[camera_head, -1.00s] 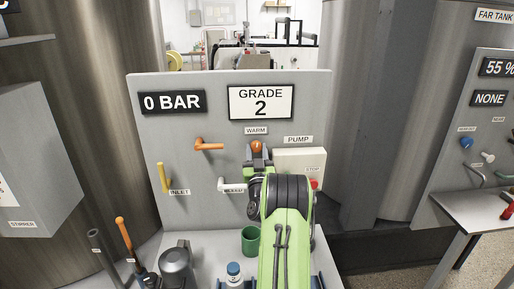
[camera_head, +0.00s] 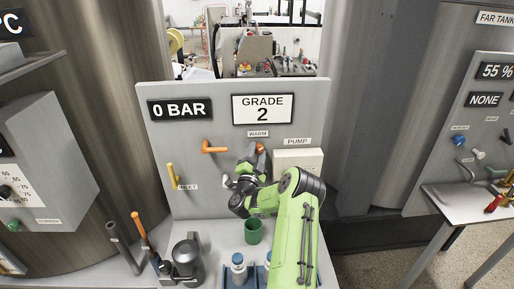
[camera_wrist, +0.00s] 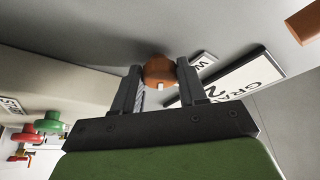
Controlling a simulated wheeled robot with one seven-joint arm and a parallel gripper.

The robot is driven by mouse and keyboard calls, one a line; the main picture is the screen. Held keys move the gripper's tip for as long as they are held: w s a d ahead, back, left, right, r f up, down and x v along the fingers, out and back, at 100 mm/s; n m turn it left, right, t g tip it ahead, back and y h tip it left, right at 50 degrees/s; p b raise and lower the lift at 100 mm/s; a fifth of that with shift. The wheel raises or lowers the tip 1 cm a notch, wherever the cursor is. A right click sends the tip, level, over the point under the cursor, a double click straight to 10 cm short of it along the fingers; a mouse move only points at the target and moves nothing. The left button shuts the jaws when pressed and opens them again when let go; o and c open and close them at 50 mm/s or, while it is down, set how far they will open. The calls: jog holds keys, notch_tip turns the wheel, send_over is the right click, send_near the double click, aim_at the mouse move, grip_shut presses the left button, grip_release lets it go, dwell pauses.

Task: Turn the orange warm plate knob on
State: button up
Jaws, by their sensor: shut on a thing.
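The orange warm plate knob (camera_head: 260,148) sits on the grey panel (camera_head: 220,195) just below the WARM label (camera_head: 258,133). In the wrist view the knob (camera_wrist: 158,69) is between my two dark fingers, with a white mark on its lower edge. My gripper (camera_wrist: 160,75) is shut on it.
An orange lever (camera_head: 214,149) is left of the knob, and a yellow inlet lever (camera_head: 171,175) is farther left. The pump box (camera_head: 298,160) is close on the right. A green cup (camera_head: 253,232) and bottles (camera_head: 238,268) stand below. The display reads 0 BAR (camera_head: 180,109).

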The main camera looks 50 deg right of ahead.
jog(key=shift+m+g+p, duration=0.3)
jog(key=shift+m, duration=0.2)
jog(key=o, duration=1.1)
jog(key=shift+c, duration=0.2)
jog(key=b+v, duration=1.5)
jog(key=b, duration=0.1)
jog(key=shift+s+a+b, duration=0.2)
jog(key=shift+a+b, duration=0.1)
jog(key=shift+a, duration=0.05)
